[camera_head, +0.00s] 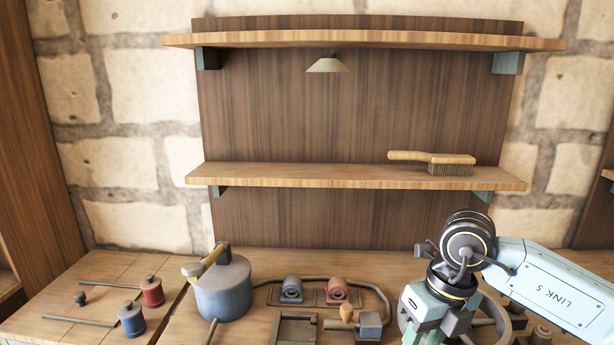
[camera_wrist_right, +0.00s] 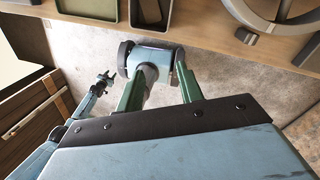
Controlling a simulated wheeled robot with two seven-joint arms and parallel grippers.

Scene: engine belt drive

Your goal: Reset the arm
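My right arm comes in from the right in the head view. Its gripper (camera_head: 424,332) points down over the right part of the workbench, partly cut off by the bottom edge. In the right wrist view the two green fingers of this gripper (camera_wrist_right: 158,78) stand apart. No held object can be made out; a light-blue part with dark round ends shows behind the gap. My left arm is absent from the head view. What looks like my left gripper (camera_wrist_right: 103,78) is small at the left of the wrist view, and its opening is unclear.
The workbench holds a blue-grey tank (camera_head: 222,290), a blue pulley block (camera_head: 291,291), a red pulley block (camera_head: 336,291) and a grey wheel (camera_head: 493,318) partly behind my right arm. Blue (camera_head: 132,320) and red (camera_head: 152,292) canisters stand left. A brush (camera_head: 450,165) lies on the shelf (camera_head: 330,178).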

